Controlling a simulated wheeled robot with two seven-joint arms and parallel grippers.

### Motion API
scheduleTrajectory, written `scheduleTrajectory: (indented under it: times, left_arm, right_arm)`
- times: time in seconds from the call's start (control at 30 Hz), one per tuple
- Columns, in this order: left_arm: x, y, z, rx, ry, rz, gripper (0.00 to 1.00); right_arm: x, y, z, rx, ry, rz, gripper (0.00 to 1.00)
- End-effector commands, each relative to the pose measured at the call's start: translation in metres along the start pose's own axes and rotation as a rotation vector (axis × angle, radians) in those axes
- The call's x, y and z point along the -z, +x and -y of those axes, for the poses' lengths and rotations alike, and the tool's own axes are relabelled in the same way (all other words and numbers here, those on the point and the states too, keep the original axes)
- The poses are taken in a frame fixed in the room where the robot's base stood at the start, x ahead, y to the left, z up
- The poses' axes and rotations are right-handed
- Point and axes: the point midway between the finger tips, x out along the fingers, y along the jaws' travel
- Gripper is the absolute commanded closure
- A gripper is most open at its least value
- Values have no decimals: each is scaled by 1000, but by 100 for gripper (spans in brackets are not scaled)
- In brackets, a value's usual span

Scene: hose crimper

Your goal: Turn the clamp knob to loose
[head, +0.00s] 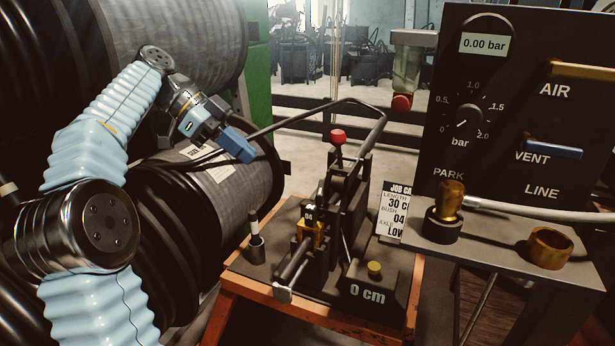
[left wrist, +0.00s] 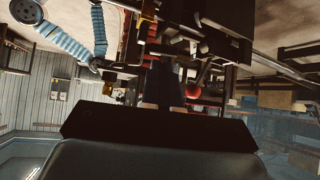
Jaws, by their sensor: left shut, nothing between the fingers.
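The hose crimper (head: 345,205) stands on an orange-edged bench, with a red ball knob (head: 338,136) on top and a brass-coloured block marked 04 (head: 313,232) at its front. A grey end piece (head: 283,294) sits on a rod at its near end. No part is labelled as the clamp knob, so I cannot tell which one it is. My left gripper (head: 238,146) has blue fingers, is shut and empty, and hangs in the air left of the red knob, apart from it. In the left wrist view the red knob (left wrist: 195,90) shows beyond the fingers. My right gripper is out of view.
A black panel (head: 500,130) reading 0.00 bar stands at the right, with a shelf (head: 500,238) below it. A box marked 0 cm (head: 368,297) and a job card (head: 391,212) flank the crimper. Large hose reels (head: 225,190) fill the left.

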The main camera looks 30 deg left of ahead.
Motion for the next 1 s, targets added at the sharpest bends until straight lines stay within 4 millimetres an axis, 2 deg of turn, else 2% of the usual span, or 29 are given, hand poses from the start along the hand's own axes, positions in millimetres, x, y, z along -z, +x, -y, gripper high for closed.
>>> scheduleTrajectory:
  times: [0.23,0.5,0.7,1.0]
  left_arm:
    - [-1,46,-1,-5,1,-1,100]
    - [4,99,-1,-5,2,0,100]
    - [22,117,0,-3,0,0,100]
    - [27,124,0,-1,-1,0,100]
  right_arm:
    - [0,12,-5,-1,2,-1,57]
    - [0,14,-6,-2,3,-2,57]
    - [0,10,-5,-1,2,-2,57]
    - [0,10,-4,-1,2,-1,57]
